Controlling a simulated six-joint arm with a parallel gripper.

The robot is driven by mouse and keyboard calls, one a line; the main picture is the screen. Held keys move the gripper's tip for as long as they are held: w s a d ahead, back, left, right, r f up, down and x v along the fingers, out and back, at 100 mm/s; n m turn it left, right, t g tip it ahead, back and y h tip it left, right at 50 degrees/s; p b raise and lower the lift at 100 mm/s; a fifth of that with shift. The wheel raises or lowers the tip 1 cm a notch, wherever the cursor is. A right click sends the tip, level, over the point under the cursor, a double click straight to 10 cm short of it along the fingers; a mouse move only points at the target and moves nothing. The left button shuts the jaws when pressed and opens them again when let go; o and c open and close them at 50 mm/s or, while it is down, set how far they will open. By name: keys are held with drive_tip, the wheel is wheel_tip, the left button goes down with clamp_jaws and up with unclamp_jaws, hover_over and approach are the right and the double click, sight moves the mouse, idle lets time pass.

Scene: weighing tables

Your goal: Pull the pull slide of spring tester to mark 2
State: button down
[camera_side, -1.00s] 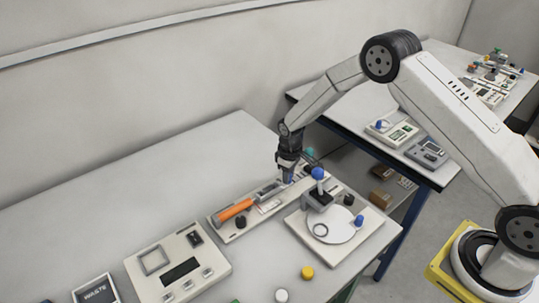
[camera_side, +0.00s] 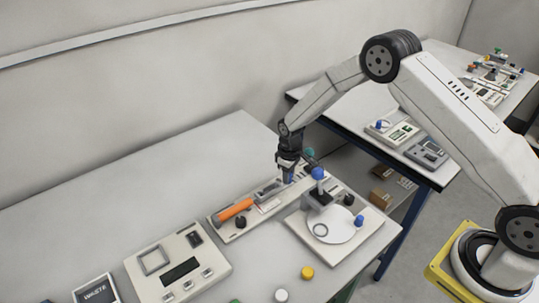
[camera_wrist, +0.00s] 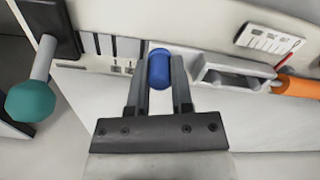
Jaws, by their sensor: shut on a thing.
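The spring tester is a long pale board (camera_side: 218,222) on the near table, with an orange cylinder (camera_side: 236,209) at its left end. Its pull slide carries a blue knob (camera_wrist: 159,68). My gripper (camera_wrist: 159,80) is shut on this knob, with one finger on each side; in the side view my gripper (camera_side: 290,172) points down over the board. In the wrist view, a strip with dark lines and small labels (camera_wrist: 118,68) lies left of the knob. The mark numbers are too small to read. A grey metal bracket (camera_wrist: 232,72) lies right of the knob.
A white card with a red pointer (camera_wrist: 268,40) is on the tester. A teal knob (camera_wrist: 30,101) on a pale rod stands at its far end. A stand with a blue knob (camera_side: 318,174) and white dish is close in front. A scale (camera_side: 178,262) stands to the left.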

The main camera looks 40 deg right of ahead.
sight(299, 177)
drive_tip(key=shift+d, duration=2.2)
drive_tip(key=c, duration=0.5)
unclamp_jaws()
drive_tip(key=shift+r, duration=0.1)
wheel_tip(299, 177, up, 8)
drive_tip(key=shift+f, duration=0.2)
